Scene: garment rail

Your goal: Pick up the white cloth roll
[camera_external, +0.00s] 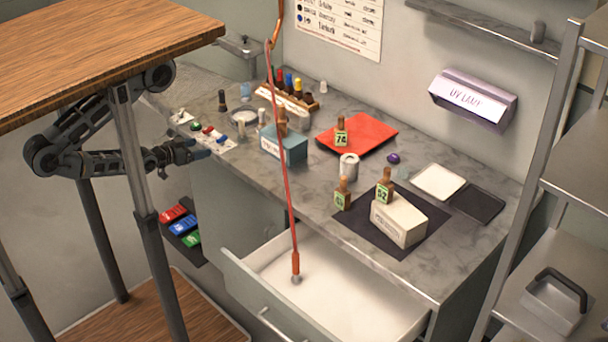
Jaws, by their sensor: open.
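A small white roll (349,167), which looks like the cloth roll, stands upright on the grey marbled counter (310,190). It sits between the red tray and the black mat, with nothing touching it that I can see. My gripper (206,150) is at the counter's left front edge, pointing right. It is open and looks empty, though its fingers are small and dark here. It is well to the left of the roll, with a blue-grey box and a hanging red cord between them in the picture.
The blue-grey box (284,146), red tray (365,133) and black mat (372,235) with a white box (399,221) surround the roll. A red cord (286,180) hangs in front. An open drawer (330,285) juts out below. A wooden tabletop (90,50) overhangs my arm.

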